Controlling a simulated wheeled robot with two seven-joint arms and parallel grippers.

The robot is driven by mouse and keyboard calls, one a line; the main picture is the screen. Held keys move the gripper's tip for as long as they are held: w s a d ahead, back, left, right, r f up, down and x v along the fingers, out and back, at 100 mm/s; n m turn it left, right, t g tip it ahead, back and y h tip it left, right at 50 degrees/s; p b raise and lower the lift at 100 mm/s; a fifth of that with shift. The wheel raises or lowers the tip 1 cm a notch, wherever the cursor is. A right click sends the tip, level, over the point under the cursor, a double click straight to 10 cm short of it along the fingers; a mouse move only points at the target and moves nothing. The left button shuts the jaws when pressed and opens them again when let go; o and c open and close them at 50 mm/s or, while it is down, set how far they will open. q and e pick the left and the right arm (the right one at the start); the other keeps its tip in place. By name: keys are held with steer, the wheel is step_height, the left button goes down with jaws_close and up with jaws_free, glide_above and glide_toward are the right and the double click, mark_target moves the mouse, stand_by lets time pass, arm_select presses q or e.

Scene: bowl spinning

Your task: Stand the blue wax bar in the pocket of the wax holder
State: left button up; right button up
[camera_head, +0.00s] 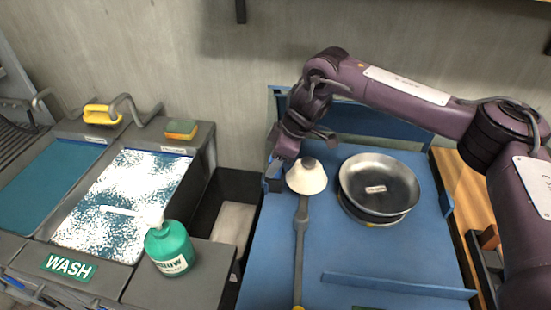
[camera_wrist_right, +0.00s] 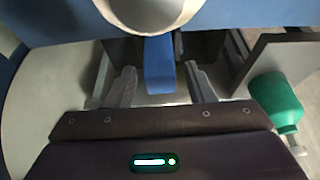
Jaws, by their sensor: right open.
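My right gripper (camera_head: 281,158) reaches down over the left back part of the blue table, just left of a white cone. In the right wrist view its two fingers (camera_wrist_right: 160,80) are apart. A blue bar (camera_wrist_right: 159,65), which looks like the blue wax bar, lies between them with a gap on each side. In the head view a small blue piece (camera_head: 272,168) shows below the gripper, mostly covered by it. I cannot make out the wax holder or its pocket clearly. My left gripper is not in view.
A low blue rail (camera_head: 395,285) crosses the table's front. A dark bin (camera_head: 238,187), green bottle (camera_head: 170,250) and wash sink (camera_head: 125,205) are at left.

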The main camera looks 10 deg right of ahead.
steer(key=v, duration=1.2)
steer(key=shift+b, duration=0.35)
steer(key=shift+d+r, duration=0.1)
